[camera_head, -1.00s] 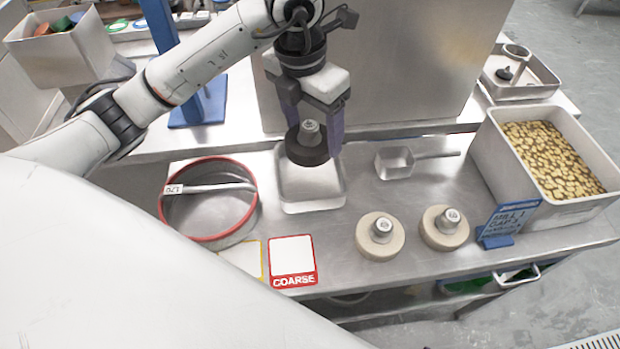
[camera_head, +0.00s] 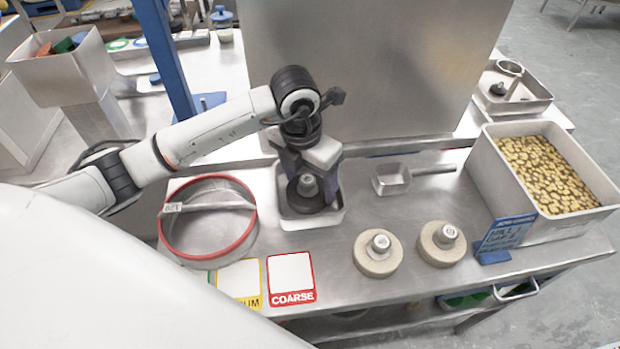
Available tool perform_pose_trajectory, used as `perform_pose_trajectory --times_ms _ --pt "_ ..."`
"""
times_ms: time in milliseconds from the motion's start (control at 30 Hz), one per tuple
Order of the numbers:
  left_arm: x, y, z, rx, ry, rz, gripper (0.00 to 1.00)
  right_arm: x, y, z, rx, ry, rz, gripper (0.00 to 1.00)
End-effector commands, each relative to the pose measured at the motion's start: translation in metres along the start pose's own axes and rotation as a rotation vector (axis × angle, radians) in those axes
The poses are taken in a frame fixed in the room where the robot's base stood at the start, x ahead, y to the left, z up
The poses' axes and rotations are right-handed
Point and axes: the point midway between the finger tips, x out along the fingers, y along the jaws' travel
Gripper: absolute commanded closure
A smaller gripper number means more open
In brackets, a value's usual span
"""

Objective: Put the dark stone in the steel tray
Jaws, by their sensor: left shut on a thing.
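The dark stone (camera_head: 312,205) is a black disc with a metal knob on top. It is low inside the steel tray (camera_head: 311,221), a shallow square tray on the steel bench; I cannot tell whether it touches the tray floor. My left gripper (camera_head: 308,190) points down over the tray, its fingers on both sides of the stone, shut on it. The fingers and wrist hide part of the tray's back. My right gripper is not in view.
A red-rimmed sieve (camera_head: 208,252) stands left of the tray. Two pale stones (camera_head: 377,260) with knobs sit to the right. A metal scoop (camera_head: 391,180) lies behind them. A bin of beans (camera_head: 548,229) is at far right. COARSE card (camera_head: 291,277) lies in front.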

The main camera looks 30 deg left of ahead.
Motion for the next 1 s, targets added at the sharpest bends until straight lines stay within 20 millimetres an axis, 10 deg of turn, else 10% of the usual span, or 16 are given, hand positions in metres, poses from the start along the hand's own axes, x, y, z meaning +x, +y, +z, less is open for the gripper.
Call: perform_pose_trajectory --times_ms 233,267,300,700,1000 --pt "0.002 0.000 0.001 0.000 -0.004 -0.001 0.71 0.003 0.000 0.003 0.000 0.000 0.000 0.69" --pt "0.003 0.000 0.000 0.000 -0.001 -0.001 0.29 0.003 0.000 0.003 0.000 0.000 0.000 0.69" --pt "0.002 0.000 0.000 0.000 -0.001 -0.001 0.23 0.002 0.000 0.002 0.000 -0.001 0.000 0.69" --pt "-0.006 0.000 0.001 0.000 -0.003 -0.001 0.23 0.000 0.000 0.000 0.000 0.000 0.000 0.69" --pt "-0.065 0.000 0.002 0.001 -0.008 0.000 0.23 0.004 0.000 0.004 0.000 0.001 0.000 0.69"
